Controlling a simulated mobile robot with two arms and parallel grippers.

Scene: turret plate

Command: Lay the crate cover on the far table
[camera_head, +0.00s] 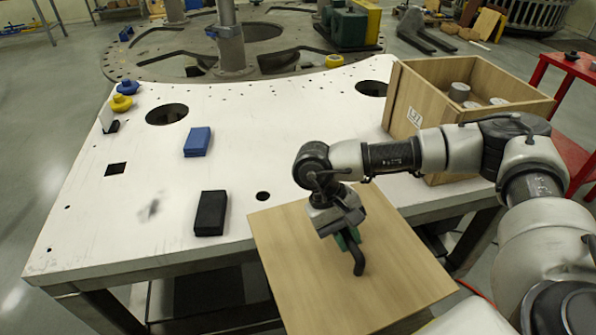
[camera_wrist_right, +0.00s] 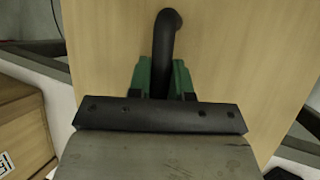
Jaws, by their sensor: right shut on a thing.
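The crate cover (camera_head: 300,240) is a flat light-wood board with a dark curved handle (camera_head: 357,258). My right gripper (camera_head: 346,240) is shut on the handle, with its green fingers at either side of it. The cover overlaps the front edge of the white table (camera_head: 110,220) in the head view and extends towards me. In the right wrist view the cover (camera_wrist_right: 230,50) fills most of the picture and the handle (camera_wrist_right: 165,45) stands between the green fingers. I cannot tell whether the cover touches the table. My left gripper is not in view.
An open wooden crate (camera_head: 400,105) with round grey items stands at the table's right. A blue box (camera_head: 197,141), a black box (camera_head: 211,213) and yellow and blue knobs (camera_head: 121,103) are on the table. A red stand (camera_head: 572,150) is at far right. The table has several holes.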

